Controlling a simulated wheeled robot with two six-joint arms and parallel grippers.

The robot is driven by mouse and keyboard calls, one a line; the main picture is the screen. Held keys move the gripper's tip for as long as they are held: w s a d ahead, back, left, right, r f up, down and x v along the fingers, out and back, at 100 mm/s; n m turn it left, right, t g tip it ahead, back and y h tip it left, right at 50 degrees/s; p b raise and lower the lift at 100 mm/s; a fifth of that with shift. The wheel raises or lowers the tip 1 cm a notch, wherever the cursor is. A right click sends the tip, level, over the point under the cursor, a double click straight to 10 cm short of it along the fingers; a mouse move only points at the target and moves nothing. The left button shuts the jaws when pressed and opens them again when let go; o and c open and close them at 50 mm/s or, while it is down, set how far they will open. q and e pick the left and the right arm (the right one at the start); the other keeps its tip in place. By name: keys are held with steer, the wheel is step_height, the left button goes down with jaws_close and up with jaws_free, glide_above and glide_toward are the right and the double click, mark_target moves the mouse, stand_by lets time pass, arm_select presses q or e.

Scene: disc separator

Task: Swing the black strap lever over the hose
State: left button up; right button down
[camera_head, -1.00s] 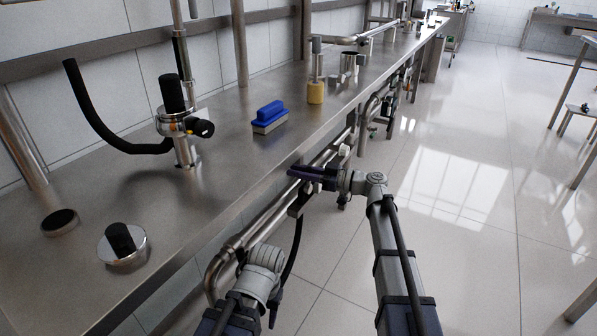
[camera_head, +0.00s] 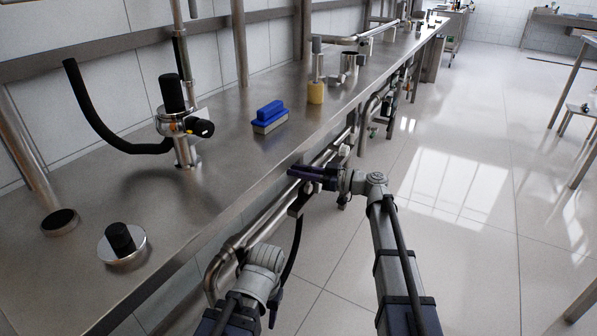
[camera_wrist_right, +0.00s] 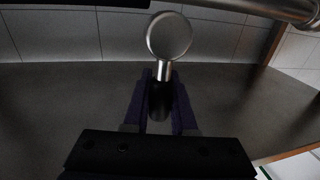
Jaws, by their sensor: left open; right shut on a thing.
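I cannot tell for certain which part is the strap lever. My right gripper (camera_head: 315,174) is at the counter's front edge, far from the hose. In the right wrist view its purple fingers (camera_wrist_right: 160,98) are shut on a black grip (camera_wrist_right: 159,103) with a silver neck and round end (camera_wrist_right: 169,36). My left gripper (camera_head: 276,303) is low in front of the counter, open, mostly hidden by its wrist.
A blue-topped brush (camera_head: 270,113) and a yellow-based post (camera_head: 316,92) stand on the counter (camera_head: 230,165). A silver disc with a black knob (camera_head: 121,240) sits near the front. Pipes (camera_head: 240,245) run below the edge.

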steer(key=shift+w, duration=0.1)
steer(key=m, duration=0.1)
steer(key=w+d+m+b, duration=0.1)
steer(key=m, duration=0.1)
steer(key=shift+w+f+m+t+y+b, duration=0.2)
steer(key=shift+m+t+y+b, duration=0.1)
steer(key=shift+y, duration=0.1)
steer(key=shift+w+d+f+m+b, duration=0.15)
steer(key=shift+w+m+b, duration=0.1)
steer(key=shift+m, duration=0.3)
steer(key=shift+w+d+m+b, duration=0.15)
steer(key=shift+m+b, duration=0.1)
steer(key=shift+m, duration=0.35)
steer(key=shift+w+d+f+m+b, duration=0.15)
steer(key=shift+m+b, duration=0.1)
steer(key=shift+m, duration=0.3)
steer(key=shift+r+t, duration=0.1)
steer(key=shift+t, duration=0.3)
steer(key=c, duration=0.7)
jaws_free()
steer(key=shift+c, duration=0.2)
steer(key=v, duration=0.7)
steer(key=shift+d+b, duration=0.4)
steer(key=shift+b, duration=0.05)
